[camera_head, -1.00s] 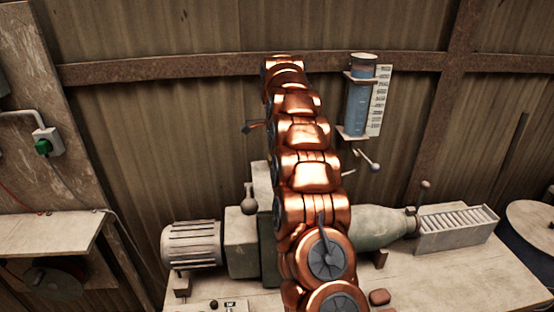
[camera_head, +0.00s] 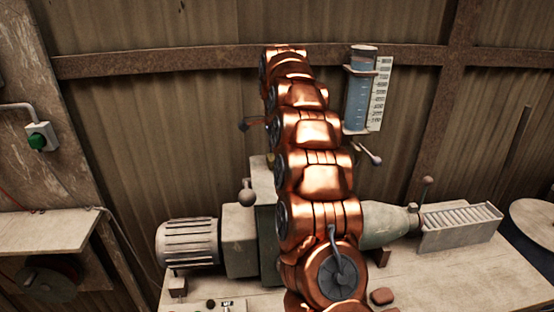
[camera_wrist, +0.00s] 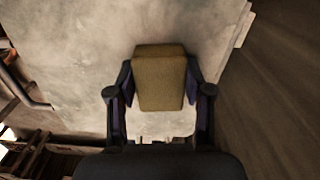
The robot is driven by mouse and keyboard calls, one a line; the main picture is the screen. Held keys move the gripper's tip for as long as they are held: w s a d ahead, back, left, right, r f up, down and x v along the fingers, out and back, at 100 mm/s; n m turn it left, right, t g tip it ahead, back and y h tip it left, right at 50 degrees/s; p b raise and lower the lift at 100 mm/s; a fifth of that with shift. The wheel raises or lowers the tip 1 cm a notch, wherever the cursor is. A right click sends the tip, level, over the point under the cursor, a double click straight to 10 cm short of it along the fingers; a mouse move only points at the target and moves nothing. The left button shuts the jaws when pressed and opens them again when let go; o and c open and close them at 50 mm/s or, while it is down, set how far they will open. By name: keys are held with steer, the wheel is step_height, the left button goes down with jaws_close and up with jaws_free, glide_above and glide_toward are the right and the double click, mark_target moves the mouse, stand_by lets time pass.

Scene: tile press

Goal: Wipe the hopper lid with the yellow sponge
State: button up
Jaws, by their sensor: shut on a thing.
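In the wrist view, my gripper (camera_wrist: 160,75) is shut on the yellow sponge (camera_wrist: 160,80), a dull yellow block between its two dark fingers. Behind the sponge is a pale, worn flat surface (camera_wrist: 75,50). It looks like part of the press, but I cannot tell for sure that it is the hopper lid, nor whether the sponge touches it. In the head view, my copper arm covers the middle of the machine and hides the gripper's end and most of the hopper area.
The press has a ribbed motor (camera_head: 188,243) at left and a green-grey barrel (camera_head: 388,224) at right, on a pale bench (camera_head: 455,275). A blue-liquid gauge (camera_head: 360,95) hangs on the wall. A slotted rack (camera_head: 460,228) stands right.

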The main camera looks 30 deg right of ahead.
steer(key=shift+w+d+r+p, duration=0.1)
steer(key=shift+w+d+p, duration=0.2)
steer(key=shift+w+p, duration=0.35)
steer(key=shift+w+d+p, duration=0.3)
steer(key=shift+w+p, duration=0.1)
steer(key=shift+w, duration=0.35)
steer(key=shift+w+d+f, duration=0.15)
steer(key=shift+w+f, duration=0.05)
steer(key=shift+w, duration=0.15)
steer(key=shift+s+f+b, duration=0.2)
steer(key=shift+f+b, duration=0.1)
steer(key=shift+b, duration=0.15)
steer(key=s+b, duration=0.1)
steer(key=s+a+b, duration=0.1)
steer(key=shift+b, duration=0.3)
steer(key=shift+s+a+r+b, duration=0.1)
steer(key=shift+s+a+b, duration=0.2)
steer(key=shift+s+b, duration=0.35)
steer(key=shift+r, duration=0.15)
steer(key=shift+r+p, duration=1.55)
steer(key=shift+r, duration=0.8)
steer(key=shift+r+p, duration=0.75)
